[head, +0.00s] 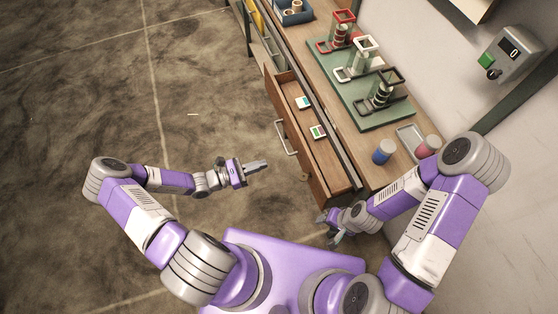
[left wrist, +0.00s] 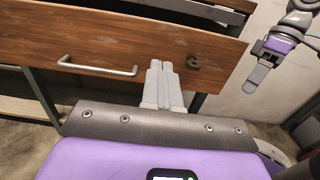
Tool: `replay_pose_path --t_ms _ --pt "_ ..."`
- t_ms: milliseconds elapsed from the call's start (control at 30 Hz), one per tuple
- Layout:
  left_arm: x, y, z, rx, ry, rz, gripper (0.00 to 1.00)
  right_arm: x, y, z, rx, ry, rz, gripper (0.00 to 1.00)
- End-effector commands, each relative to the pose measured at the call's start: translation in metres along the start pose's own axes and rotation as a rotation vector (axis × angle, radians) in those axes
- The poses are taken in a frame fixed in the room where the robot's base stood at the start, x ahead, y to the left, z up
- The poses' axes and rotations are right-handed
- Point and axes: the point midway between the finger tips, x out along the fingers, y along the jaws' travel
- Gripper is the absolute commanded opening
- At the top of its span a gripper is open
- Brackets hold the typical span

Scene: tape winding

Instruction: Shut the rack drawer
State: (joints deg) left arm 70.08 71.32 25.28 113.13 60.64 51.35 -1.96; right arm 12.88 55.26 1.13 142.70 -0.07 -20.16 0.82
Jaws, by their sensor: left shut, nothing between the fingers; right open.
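The rack drawer (head: 312,163) is a wooden drawer pulled out from the workbench, with its inside visible from above. Two small white-and-coloured items lie in it. Its front carries a metal bar handle (head: 285,137), which also shows in the left wrist view (left wrist: 98,69). My left gripper (head: 262,165) is shut and empty, pointing at the drawer front from the floor side. In the left wrist view its fingers (left wrist: 161,66) overlap the drawer front (left wrist: 130,45), between the handle and a dark round fitting; contact cannot be told. My right gripper (head: 332,229) is open, low by the bench's near end.
The workbench (head: 375,170) holds a green board (head: 365,108) with several coloured winding stands, a blue cylinder (head: 383,151), a pink cylinder (head: 428,146) and a grey tray (head: 410,138). A wall device (head: 510,52) is at upper right. The floor at left is clear.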

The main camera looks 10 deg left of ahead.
Motion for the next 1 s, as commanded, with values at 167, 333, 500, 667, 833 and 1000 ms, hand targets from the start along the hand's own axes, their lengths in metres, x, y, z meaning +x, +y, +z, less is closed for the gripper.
replay_pose_path --t_ms 167,333,500,667,833,1000 --pt "0.031 -0.002 -0.001 -0.001 -0.003 -0.008 0.0 0.005 0.002 0.0 0.0 0.0 0.0 0.49" --pt "0.069 -0.004 -0.001 -0.002 -0.002 -0.009 0.0 0.012 0.004 -0.001 0.0 0.0 0.0 0.49" --pt "0.102 -0.004 -0.002 -0.002 0.0 -0.009 0.0 0.019 0.007 -0.001 0.0 0.0 0.0 0.49" --pt "0.123 -0.004 -0.002 0.0 0.001 -0.009 0.0 0.023 0.009 -0.001 0.0 0.0 0.0 0.49" --pt "0.132 -0.004 -0.001 0.0 0.003 -0.009 0.0 0.025 0.009 -0.001 0.0 0.0 0.0 0.49" --pt "0.133 -0.004 0.0 0.0 0.004 -0.009 0.0 0.025 0.009 -0.001 0.0 0.0 0.0 0.49"
